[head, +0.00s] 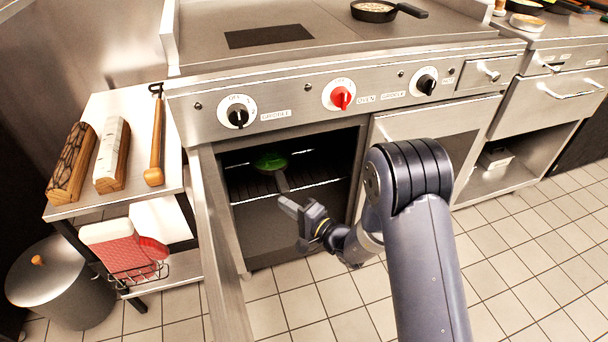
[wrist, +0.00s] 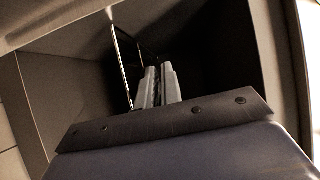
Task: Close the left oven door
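The left oven door (head: 222,262) stands wide open, hinged at the left side of the oven and swung out toward me. I see it nearly edge-on, and its lower part runs out of the picture. The left oven (head: 262,225) is open, with a rack inside. A pan with something green in it (head: 270,161) sits on the rack, its handle pointing outward. My gripper (head: 290,206) is in front of the oven opening, near the handle end and right of the door. In the wrist view, its pale fingers (wrist: 156,88) look close together, with nothing clearly between them.
The right oven door (head: 430,130) is shut. Control knobs (head: 340,97) line the panel above. The tiled floor (head: 330,305) in front is clear.

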